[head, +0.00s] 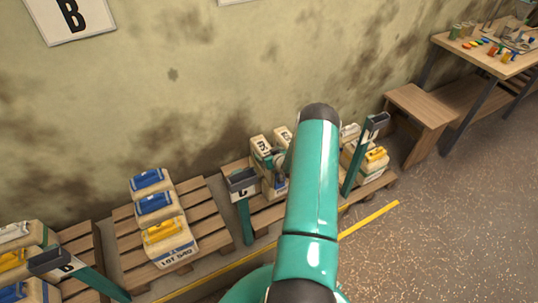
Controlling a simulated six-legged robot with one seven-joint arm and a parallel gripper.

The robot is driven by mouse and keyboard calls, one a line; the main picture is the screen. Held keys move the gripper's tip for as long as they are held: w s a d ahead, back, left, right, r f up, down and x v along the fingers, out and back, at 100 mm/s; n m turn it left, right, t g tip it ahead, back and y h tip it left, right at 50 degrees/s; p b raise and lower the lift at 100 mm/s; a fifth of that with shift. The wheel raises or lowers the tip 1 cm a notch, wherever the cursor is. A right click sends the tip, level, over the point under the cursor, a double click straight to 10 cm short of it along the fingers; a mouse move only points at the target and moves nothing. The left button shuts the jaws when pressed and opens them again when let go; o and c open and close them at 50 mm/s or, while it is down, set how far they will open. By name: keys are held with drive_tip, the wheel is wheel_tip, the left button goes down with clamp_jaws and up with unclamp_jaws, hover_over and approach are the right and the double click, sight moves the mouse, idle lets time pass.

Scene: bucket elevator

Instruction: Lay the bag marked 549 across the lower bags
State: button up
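In the head view, a pale bag with a yellow top piece (165,232) lies at the front of a wooden pallet (205,212). Its front label looks like LOT 540 or 549; the last digit is too small to tell. Two bags with blue top pieces (152,180) (157,206) lie behind it in a row. My gripper (277,160) is small and partly hidden behind my teal arm, close to pale bags (261,146) on the pallet beyond the C post. I cannot tell whether it touches or holds one of them.
Teal sign posts stand at the pallets' front corners: one marked C (243,187), one at right (376,123), one at lower left (60,262). More bags (374,158) sit right of my arm. A yellow floor line (370,219) runs in front; the floor at right is clear.

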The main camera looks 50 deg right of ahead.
drive_tip(key=shift+s+a+f, duration=0.1)
drive_tip(key=shift+s+f, duration=0.05)
drive_tip(key=shift+f, duration=0.1)
drive_tip(key=v, duration=1.3)
drive_tip(key=shift+s+r, duration=0.2)
drive_tip(key=shift+r, duration=0.3)
